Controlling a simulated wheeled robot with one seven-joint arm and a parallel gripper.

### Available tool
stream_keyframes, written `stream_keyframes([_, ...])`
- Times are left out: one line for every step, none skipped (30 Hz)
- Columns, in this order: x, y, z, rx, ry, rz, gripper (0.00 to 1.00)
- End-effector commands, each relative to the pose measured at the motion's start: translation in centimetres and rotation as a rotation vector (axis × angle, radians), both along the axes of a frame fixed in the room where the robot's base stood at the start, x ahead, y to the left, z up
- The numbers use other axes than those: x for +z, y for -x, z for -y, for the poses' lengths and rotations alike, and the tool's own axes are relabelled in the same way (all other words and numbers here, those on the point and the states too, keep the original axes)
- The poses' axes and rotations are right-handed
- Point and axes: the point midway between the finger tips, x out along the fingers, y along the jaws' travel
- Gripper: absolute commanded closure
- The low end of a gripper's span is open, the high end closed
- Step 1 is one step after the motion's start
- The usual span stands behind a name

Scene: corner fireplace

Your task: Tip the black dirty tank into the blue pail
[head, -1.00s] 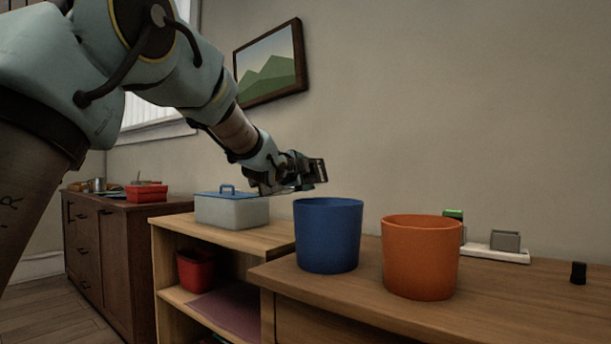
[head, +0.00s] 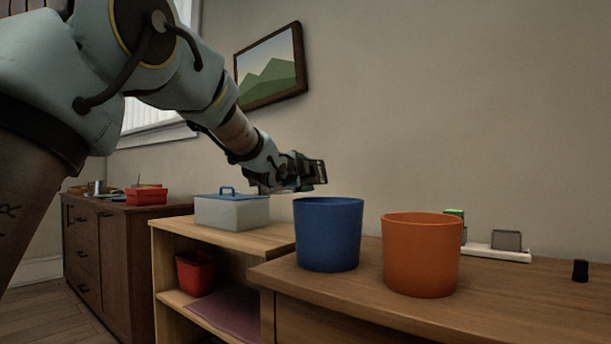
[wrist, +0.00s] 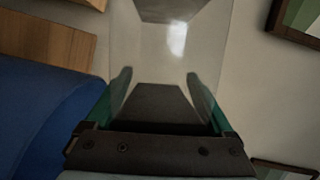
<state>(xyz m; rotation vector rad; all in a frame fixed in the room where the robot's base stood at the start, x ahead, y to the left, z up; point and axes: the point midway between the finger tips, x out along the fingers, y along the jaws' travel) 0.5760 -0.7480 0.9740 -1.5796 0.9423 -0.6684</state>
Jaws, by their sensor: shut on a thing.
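My gripper (head: 300,174) is above the left part of the blue pail's rim in the head view. It is shut on the black dirty tank (head: 319,173), whose dark end shows past the fingers. In the wrist view, my gripper (wrist: 160,88) has a finger on each side of the tank (wrist: 165,45), which has see-through walls and dark ends. The tank appears turned on its side; I cannot tell what is inside. The blue pail (head: 328,238) stands upright on the wooden table, and its blue side (wrist: 45,120) shows at left in the wrist view. Its inside is hidden.
An orange pail (head: 421,258) stands right of the blue one. Behind it is a white tray (head: 497,253) with a grey box (head: 507,240). A small black cylinder (head: 580,271) is at far right. A lidded box (head: 232,211) sits on the shelf unit at left.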

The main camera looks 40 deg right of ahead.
Motion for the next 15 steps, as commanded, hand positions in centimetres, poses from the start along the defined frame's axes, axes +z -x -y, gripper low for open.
stream_keyframes([0.01,0.01,0.00,-0.001,0.001,0.004,0.88])
stream_keyframes([-0.03,0.01,0.01,0.000,0.001,0.006,0.88])
stream_keyframes([-0.08,0.01,0.00,0.000,0.000,0.010,0.88])
stream_keyframes([-0.13,0.01,0.01,0.000,-0.001,0.013,0.88])
stream_keyframes([-0.17,0.01,0.00,-0.001,-0.002,0.017,0.88])
stream_keyframes([-0.22,-0.01,-0.01,-0.001,-0.004,0.021,0.88])
stream_keyframes([-0.25,-0.02,-0.01,-0.001,-0.005,0.025,0.88])
stream_keyframes([-0.27,-0.02,-0.01,-0.001,-0.006,0.028,0.88])
stream_keyframes([-0.30,-0.03,-0.02,-0.001,-0.007,0.034,0.88])
stream_keyframes([-0.32,-0.04,-0.02,0.000,-0.007,0.037,0.88])
stream_keyframes([-0.33,-0.05,-0.03,0.000,-0.008,0.040,0.88])
stream_keyframes([-0.35,-0.05,-0.04,0.000,-0.009,0.045,0.88])
stream_keyframes([-0.37,-0.05,-0.04,0.000,-0.010,0.049,0.88])
stream_keyframes([-0.39,-0.06,-0.03,0.000,-0.011,0.053,0.88])
stream_keyframes([-0.40,-0.06,-0.03,0.000,-0.012,0.057,0.88])
